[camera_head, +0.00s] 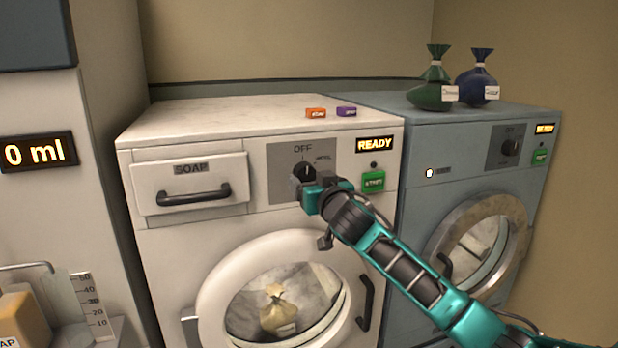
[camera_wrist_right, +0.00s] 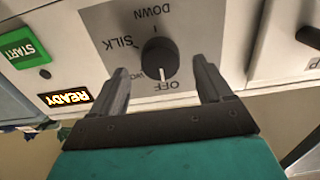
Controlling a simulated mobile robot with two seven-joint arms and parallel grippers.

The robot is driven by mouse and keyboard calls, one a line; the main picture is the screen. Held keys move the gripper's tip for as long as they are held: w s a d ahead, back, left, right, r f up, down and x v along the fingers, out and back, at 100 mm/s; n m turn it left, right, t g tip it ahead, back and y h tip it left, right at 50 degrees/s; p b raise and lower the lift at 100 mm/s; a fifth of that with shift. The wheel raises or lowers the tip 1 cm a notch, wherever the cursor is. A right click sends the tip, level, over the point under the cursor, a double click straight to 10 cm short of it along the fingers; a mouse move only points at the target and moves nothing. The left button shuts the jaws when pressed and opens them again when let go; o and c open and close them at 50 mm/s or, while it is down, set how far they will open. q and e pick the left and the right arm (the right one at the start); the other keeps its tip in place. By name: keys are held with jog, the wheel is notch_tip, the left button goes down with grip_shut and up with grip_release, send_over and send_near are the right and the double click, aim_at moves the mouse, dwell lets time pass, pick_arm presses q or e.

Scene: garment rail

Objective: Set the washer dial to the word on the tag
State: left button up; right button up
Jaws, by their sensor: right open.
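The white washer (camera_head: 170,253) has a black dial (camera_head: 304,170) on a grey panel. In the right wrist view the dial (camera_wrist_right: 159,58) sits between the fingers, with its white mark towards OFF. SILK and DOWN are also readable on the panel; another word is partly hidden by the dial. My right gripper (camera_head: 303,186) is open in front of the dial; its fingers (camera_wrist_right: 162,80) straddle it, contact unclear. A tan bag (camera_head: 273,312) lies behind the round door, with a pale tag (camera_head: 286,329) too small to read. My left gripper is not in view.
A green START button (camera_head: 373,181) and a READY display (camera_head: 375,145) are right of the dial. A soap drawer (camera_head: 190,183) is at left. Orange (camera_head: 315,113) and purple (camera_head: 346,111) blocks lie on top. A blue-grey washer (camera_head: 420,204) stands at right, bearing green (camera_head: 432,92) and blue (camera_head: 478,86) tagged bags.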

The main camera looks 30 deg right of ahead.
aim_at(305, 173)
jog(key=shift+x, duration=1.2)
jog(key=c, duration=1.1)
